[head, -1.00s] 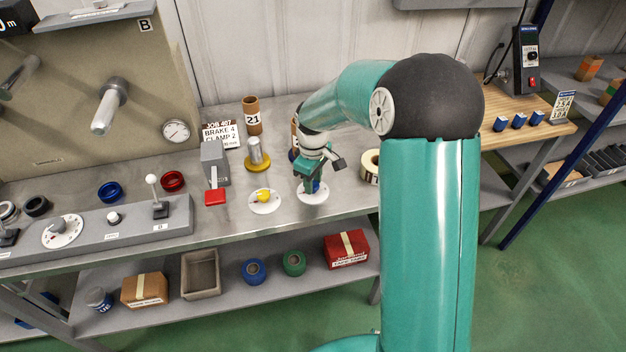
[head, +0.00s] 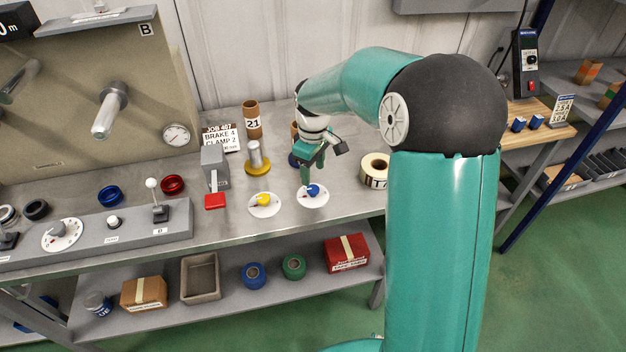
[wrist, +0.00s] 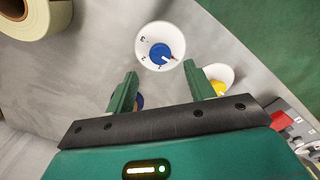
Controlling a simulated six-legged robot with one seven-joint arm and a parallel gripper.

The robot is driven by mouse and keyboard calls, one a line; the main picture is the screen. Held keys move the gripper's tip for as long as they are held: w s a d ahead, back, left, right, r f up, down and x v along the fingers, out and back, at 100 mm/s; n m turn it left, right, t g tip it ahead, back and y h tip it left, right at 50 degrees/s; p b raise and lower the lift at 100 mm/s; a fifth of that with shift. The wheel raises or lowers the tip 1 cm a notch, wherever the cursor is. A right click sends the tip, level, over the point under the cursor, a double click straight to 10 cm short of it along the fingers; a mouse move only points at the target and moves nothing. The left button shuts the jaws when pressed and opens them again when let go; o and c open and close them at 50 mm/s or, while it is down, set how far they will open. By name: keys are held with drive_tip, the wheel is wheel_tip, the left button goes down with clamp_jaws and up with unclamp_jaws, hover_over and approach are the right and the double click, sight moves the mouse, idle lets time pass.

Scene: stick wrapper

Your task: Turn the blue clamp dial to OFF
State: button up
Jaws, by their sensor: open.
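The blue clamp dial (head: 313,190) is a round blue knob on a white disc (head: 320,202) near the bench's front edge. Small marks ring the disc; I make out a 2, and the rest is too small to read. My gripper (head: 307,180) is just behind and above the knob in the head view. In the wrist view my gripper (wrist: 160,75) is open, its two green fingers apart and empty, with the knob beyond the tips.
A yellow dial (head: 264,200) on a similar white disc sits to the left. A red-handled lever (head: 215,200) stands further left, and a tape roll (head: 374,170) lies to the right. A sign (head: 219,137) behind reads BRAKE 4, CLAMP 2.

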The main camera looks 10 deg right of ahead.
sight(313, 189)
wheel_tip(313, 189, up, 8)
idle(0.5)
drive_tip(key=s+r+m+t, duration=0.35)
drive_tip(key=s+r, duration=0.45)
drive_tip(key=s, duration=0.4)
drive_tip(key=s+m+t, duration=0.2)
drive_tip(key=s+m, duration=0.3)
drive_tip(key=s, duration=1)
drive_tip(key=shift+f, duration=0.45)
